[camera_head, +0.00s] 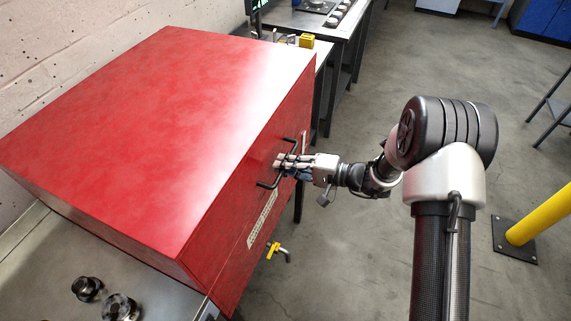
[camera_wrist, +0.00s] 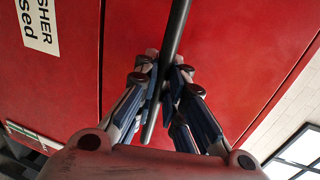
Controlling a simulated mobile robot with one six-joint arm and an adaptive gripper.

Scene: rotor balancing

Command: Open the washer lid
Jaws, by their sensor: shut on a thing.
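The washer (camera_head: 222,268) is a large red box with a wide flat red top, its lid (camera_head: 170,125), at the left of the head view. The lid looks shut, with a thin dark seam on the red front in the wrist view. A black bar handle (camera_head: 267,183) stands out from the front face. My gripper (camera_head: 283,165) is shut on the handle, and its fingers hide the handle's middle. In the wrist view the handle bar (camera_wrist: 176,35) runs between the fingertips (camera_wrist: 163,80).
A white label (camera_head: 262,219) and a yellow-handled valve (camera_head: 277,250) are on the front below the handle. Dark round parts (camera_head: 87,288) lie on the metal bench (camera_head: 45,260) at lower left. A yellow post (camera_head: 540,215) stands at right. Floor beside my arm is clear.

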